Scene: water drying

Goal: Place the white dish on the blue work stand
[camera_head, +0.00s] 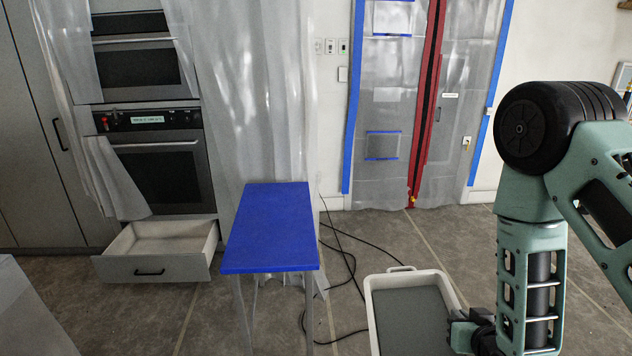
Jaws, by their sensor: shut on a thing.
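The blue work stand (270,228) has a flat, bare blue top on thin legs and stands left of centre. The white dish (376,312) is a rectangular tray with a white rim, a grey inside and a handle at its far end. It is at the bottom, to the right of the stand and apart from it, cut off by the lower edge. My gripper (457,322) is at the dish's right rim, shut on it; its fingertips are small and partly hidden. I cannot tell whether the dish touches the floor.
Black cables (345,260) lie on the floor between stand and dish. An open drawer (158,250) juts out left of the stand, below an oven (155,165). Plastic sheeting (255,100) hangs behind the stand. A grey-white surface (30,315) fills the lower left corner.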

